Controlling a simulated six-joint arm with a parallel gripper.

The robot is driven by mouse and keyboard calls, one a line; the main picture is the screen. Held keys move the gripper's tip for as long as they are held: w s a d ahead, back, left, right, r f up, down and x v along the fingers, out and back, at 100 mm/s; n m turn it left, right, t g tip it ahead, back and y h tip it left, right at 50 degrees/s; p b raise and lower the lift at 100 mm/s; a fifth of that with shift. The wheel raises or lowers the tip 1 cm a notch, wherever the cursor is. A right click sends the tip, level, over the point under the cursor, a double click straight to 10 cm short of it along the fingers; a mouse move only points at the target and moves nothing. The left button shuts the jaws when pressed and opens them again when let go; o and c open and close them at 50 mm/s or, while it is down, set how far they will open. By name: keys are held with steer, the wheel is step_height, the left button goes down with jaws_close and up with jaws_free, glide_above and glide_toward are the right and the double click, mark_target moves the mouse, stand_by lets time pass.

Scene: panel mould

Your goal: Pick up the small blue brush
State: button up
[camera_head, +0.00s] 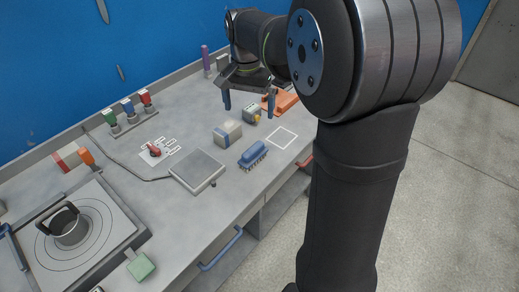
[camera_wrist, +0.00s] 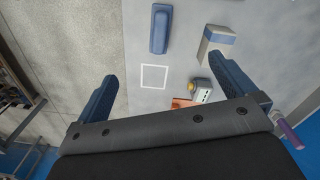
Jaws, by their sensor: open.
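The small blue brush (camera_head: 253,155) lies on the grey bench near its front edge, with bristles showing along its lower side. In the wrist view the brush (camera_wrist: 160,29) is at the top, beyond the fingertips, and its blue back faces me. My gripper (camera_head: 249,101) is open and empty, above the bench and farther back than the brush. In the wrist view its two blue fingers are wide apart (camera_wrist: 168,75), with bare bench and a white square outline (camera_wrist: 154,76) between them.
A grey box with a blue stripe (camera_head: 227,134) stands beside the brush. A small grey block with a yellow part (camera_head: 250,112) and an orange object (camera_head: 285,100) lie near my gripper. A grey plate (camera_head: 197,171) is left of the brush. The white outlined square (camera_head: 281,137) is empty.

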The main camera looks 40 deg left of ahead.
steer(key=n, duration=0.7)
steer(key=n+h, duration=0.1)
steer(key=n, duration=0.6)
glide_above(253, 148)
step_height(253, 148, down, 10)
steer(key=shift+s+a+r, duration=0.1)
steer(key=shift+s+a, duration=0.05)
steer(key=shift+f, duration=3.2)
steer(key=c, duration=0.9)
